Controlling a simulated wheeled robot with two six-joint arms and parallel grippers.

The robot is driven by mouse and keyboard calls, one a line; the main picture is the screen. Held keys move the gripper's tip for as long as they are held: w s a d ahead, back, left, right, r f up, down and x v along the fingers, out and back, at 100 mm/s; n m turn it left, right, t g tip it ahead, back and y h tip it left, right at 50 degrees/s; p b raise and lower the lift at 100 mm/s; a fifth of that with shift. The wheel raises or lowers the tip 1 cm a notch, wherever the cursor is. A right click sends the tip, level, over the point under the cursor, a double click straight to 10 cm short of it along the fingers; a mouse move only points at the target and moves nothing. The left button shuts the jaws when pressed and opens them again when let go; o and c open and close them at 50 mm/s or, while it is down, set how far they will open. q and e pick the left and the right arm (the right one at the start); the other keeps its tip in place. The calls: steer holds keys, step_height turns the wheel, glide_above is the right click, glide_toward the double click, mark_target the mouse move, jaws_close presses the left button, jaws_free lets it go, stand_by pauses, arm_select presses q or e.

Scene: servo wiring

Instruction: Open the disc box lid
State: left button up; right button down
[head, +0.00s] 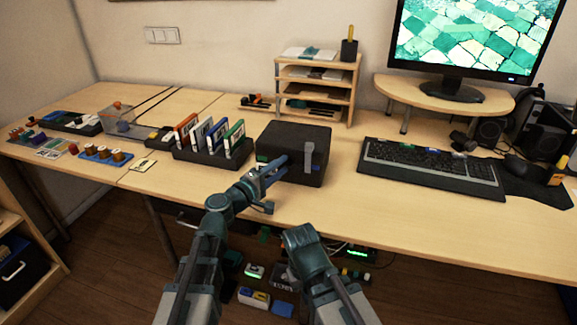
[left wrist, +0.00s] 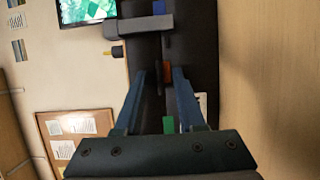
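The disc box, a black box (head: 282,140), stands closed on the desk, with a grey latch-like piece (head: 309,158) on its front. My left gripper (head: 272,170) is at the left part of the box's front. In the left wrist view, the fingers of my left gripper (left wrist: 158,85) are apart with nothing held between them. The dark box (left wrist: 190,40) lies ahead of them, with the grey piece (left wrist: 138,26) to the upper left. I cannot tell whether a finger touches the box. My right arm shows low in the head view, but its gripper is not visible.
A black rack of colored cases (head: 212,150) stands left of the box. A keyboard (head: 430,165) lies to the right. A wooden shelf unit (head: 318,90) is behind. The desk (head: 300,205) is clear in front of the box.

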arm_select(q)
steer(key=shift+w+d, duration=0.1)
steer(key=shift+w, duration=0.05)
jaws_close()
stand_by(1.4)
